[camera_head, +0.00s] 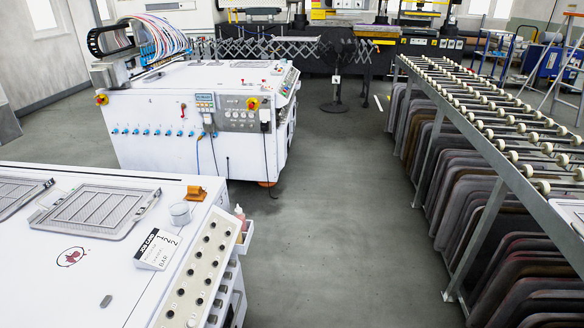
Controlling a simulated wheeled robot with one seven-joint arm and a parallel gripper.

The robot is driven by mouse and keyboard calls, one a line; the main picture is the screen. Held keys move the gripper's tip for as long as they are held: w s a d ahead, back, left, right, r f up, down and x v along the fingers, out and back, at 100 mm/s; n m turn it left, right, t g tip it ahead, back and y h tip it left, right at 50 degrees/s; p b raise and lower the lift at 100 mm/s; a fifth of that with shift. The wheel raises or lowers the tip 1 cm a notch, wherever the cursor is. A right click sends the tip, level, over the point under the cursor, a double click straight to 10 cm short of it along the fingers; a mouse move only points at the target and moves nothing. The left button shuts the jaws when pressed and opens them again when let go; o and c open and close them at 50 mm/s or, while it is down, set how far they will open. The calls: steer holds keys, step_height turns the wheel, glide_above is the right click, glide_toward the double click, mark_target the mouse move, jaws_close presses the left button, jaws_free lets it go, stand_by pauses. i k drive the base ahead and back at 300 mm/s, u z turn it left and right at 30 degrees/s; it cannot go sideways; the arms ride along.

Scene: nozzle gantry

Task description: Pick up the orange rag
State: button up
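A small orange folded item (195,193), which looks like the orange rag, lies on the white top of the near machine (112,277), close to its far right corner. A clear cup (180,213) stands just in front of it, slightly to its left. My gripper is not in view, and nothing is seen touching the orange item.
A job card (157,249), perforated trays (97,212) and a button panel (203,268) share the machine top. A bottle (239,215) sits in a side holder. A roller rack (490,110) lines the right; the floor (330,225) between is clear. Another white machine (185,110) stands behind.

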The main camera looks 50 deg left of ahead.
mark_target(195, 193)
steer(key=i, duration=0.1)
steer(key=u, duration=1.85)
steer(key=i, duration=3.55)
steer(key=u, duration=3.05)
